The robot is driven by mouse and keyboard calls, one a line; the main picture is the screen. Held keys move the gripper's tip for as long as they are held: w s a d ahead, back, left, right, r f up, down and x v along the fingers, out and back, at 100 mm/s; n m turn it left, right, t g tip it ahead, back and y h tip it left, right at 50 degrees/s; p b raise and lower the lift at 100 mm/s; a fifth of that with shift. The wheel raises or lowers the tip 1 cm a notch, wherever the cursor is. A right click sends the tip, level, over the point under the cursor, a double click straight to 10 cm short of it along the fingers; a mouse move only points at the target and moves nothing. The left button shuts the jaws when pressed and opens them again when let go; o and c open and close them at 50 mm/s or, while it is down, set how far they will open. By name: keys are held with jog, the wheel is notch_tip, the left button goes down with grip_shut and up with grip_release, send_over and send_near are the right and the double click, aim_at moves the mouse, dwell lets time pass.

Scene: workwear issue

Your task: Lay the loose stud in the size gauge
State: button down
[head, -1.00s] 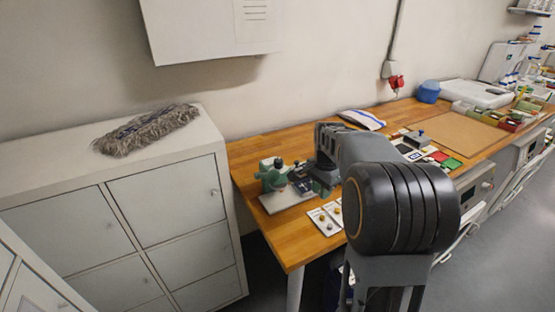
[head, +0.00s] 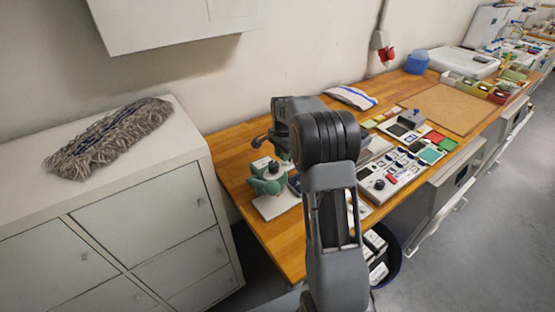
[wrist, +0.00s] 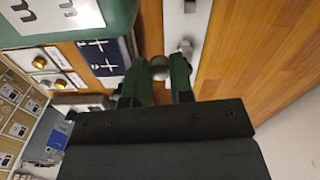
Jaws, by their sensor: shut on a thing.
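My gripper (wrist: 158,64) has two dark green fingers, seen in the wrist view. They are shut on a small, round, greyish stud (wrist: 160,70), which is blurred and partly hidden between the fingertips. A pale grey strip (wrist: 181,18) with a small silvery knob lies just beyond the right fingertip; I cannot tell whether it is the size gauge. In the head view my arm covers much of the bench front, and the held stud cannot be made out there.
A green bench press (head: 266,183) stands at the bench's left end. Its green body (wrist: 85,15) is close to the fingers in the wrist view. Cards with brass studs (wrist: 40,63) and a dark blue plate (wrist: 101,68) lie beside it. Bare wood (wrist: 250,50) is at right.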

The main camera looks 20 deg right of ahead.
jog(key=w+f, duration=0.2)
jog(key=w+f+p, duration=0.1)
jog(key=f, duration=0.1)
jog(key=shift+w+a+f, duration=0.1)
jog(key=shift+w+f, duration=0.25)
jog(key=shift+f, duration=0.05)
jog(key=shift+f+p, duration=0.3)
jog(key=shift+f, duration=1.2)
jog(key=shift+f, duration=0.1)
jog(key=c, duration=1)
grip_release()
notch_tip(320, 180, up, 12)
jog(key=b, duration=0.1)
jog(key=shift+b, duration=0.3)
jog(key=shift+r, duration=0.2)
